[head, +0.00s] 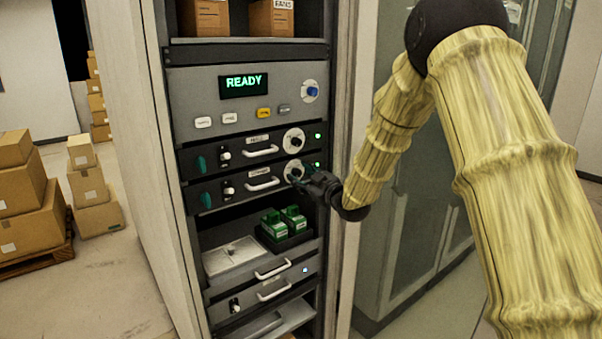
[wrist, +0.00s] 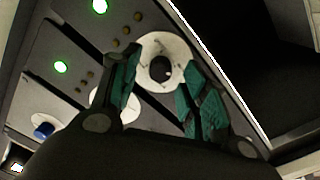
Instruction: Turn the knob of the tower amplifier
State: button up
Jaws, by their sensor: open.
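Two black amplifier units sit one above the other in the rack. Each has a dark knob on a round white dial: the upper knob (head: 294,141) and the lower knob (head: 295,172). Their small labels are too blurred to read, so I cannot tell which is the tower amplifier. My gripper (head: 302,181) is at the lower unit, close to its dial. In the wrist view the lower knob (wrist: 161,69) shows between my open, teal-padded fingers; I cannot tell whether they touch it. The upper unit's dial (wrist: 101,101) is partly hidden behind a finger.
Above is a grey panel with a READY display (head: 244,83), several buttons and a blue knob (head: 312,91). White handles (head: 262,184) stick out left of the dials. Green blocks (head: 284,222) stand on a shelf below. The rack's right post is close beside my gripper.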

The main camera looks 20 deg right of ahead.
jog(key=shift+w+a, duration=0.1)
jog(key=shift+w, duration=0.2)
grip_shut()
